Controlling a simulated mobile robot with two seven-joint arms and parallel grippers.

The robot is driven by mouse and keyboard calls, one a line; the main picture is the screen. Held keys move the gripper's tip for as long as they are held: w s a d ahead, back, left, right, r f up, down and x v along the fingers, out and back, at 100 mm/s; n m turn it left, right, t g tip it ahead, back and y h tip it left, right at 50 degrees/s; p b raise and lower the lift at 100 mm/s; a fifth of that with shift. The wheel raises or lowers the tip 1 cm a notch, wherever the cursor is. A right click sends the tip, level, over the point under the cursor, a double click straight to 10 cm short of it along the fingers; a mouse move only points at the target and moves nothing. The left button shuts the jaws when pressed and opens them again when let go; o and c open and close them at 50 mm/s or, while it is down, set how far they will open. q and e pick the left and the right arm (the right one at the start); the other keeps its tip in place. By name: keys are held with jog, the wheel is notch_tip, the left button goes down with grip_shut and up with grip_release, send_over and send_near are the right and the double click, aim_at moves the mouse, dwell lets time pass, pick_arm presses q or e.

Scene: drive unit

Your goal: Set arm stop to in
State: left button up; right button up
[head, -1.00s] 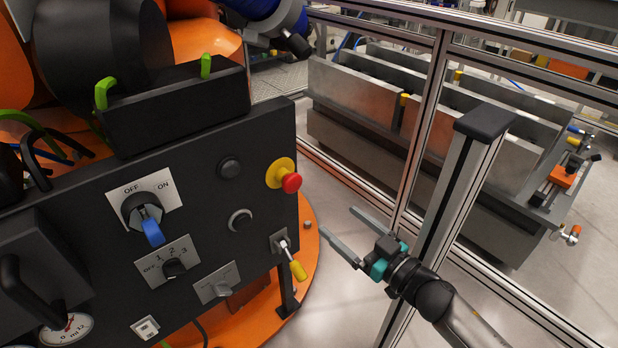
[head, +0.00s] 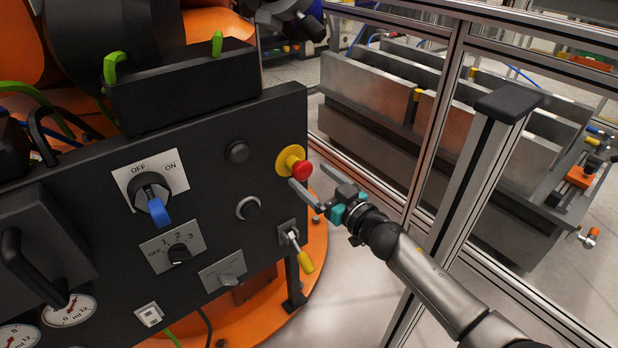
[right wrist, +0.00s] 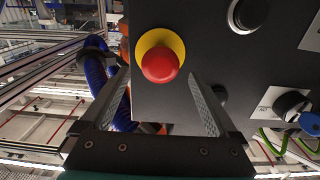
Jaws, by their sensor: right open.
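The arm stop is a red mushroom button (head: 302,170) on a yellow round collar (head: 285,157), at the right edge of the dark control panel. It stands out from the panel. My right gripper (head: 309,180) is open and empty, with its fingertips just below and right of the button in the head view. In the right wrist view the red button (right wrist: 160,65) lies ahead, between the lines of the two spread fingers (right wrist: 158,85). I cannot tell whether a finger touches it. My left gripper is not in view.
A yellow-tipped toggle lever (head: 306,262) sits below the button. A blue OFF/ON knob (head: 157,208), a selector knob (head: 180,254) and round dark buttons are to the left. An aluminium frame post (head: 470,190) stands close right of my arm.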

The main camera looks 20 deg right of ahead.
jog(key=shift+x, duration=1)
grip_shut()
dwell(0.4)
